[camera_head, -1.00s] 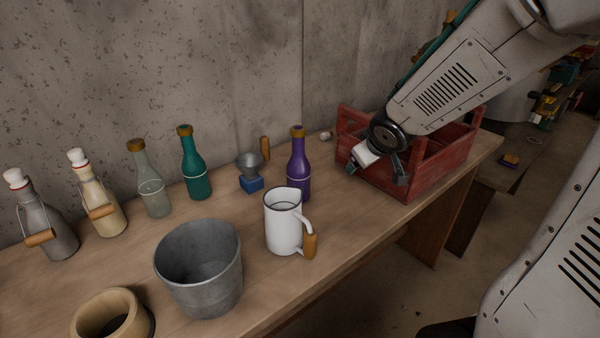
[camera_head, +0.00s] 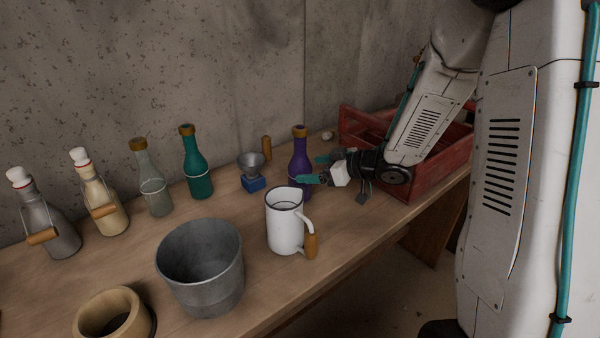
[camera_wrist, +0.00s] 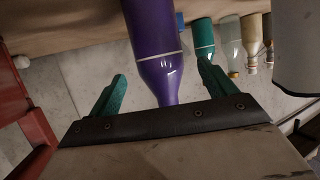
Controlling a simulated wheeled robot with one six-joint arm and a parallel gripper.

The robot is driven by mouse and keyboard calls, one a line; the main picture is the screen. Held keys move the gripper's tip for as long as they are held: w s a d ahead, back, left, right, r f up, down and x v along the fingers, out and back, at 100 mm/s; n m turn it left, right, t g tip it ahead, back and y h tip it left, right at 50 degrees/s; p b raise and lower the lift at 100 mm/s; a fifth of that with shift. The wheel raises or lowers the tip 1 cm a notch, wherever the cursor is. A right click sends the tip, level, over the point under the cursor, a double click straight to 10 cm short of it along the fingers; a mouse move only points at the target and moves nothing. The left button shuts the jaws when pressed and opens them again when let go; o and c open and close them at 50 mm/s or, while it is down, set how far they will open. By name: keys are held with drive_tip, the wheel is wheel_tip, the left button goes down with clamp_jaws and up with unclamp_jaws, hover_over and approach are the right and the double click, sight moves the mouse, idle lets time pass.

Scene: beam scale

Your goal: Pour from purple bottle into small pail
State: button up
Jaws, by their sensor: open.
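The purple bottle (camera_head: 299,151) stands upright on the bench behind the white jug. My gripper (camera_head: 316,170) is open at its right side, with one teal finger crossing in front of the bottle's lower body. In the wrist view the purple bottle (camera_wrist: 155,40) shows upside down between the two spread teal fingers of my gripper (camera_wrist: 160,85). Its neck end is hidden by the gripper's dark bar. I cannot tell if the fingers touch it. The small pail (camera_head: 200,268), grey metal, stands upright at the bench's front, left of the jug.
The white jug (camera_head: 284,228) stands between the pail and the bottle. A small funnel on a blue base (camera_head: 254,184) and a teal bottle (camera_head: 195,165) are left of the bottle. A red crate (camera_head: 432,180) is on the right, a wooden ring (camera_head: 88,325) at front left.

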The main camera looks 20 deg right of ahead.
sight(295, 168)
drive_tip(key=x, duration=0.6)
drive_tip(key=shift+w+a+f, duration=0.1)
drive_tip(key=shift+w+a, duration=0.15)
drive_tip(key=shift+w, duration=0.05)
drive_tip(key=c, duration=1.6)
wheel_tip(295, 168, up, 18)
drive_tip(key=shift+r, duration=0.1)
drive_tip(key=o, duration=0.9)
drive_tip(key=shift+c, duration=0.2)
drive_tip(key=c, duration=0.8)
drive_tip(key=shift+c, duration=0.2)
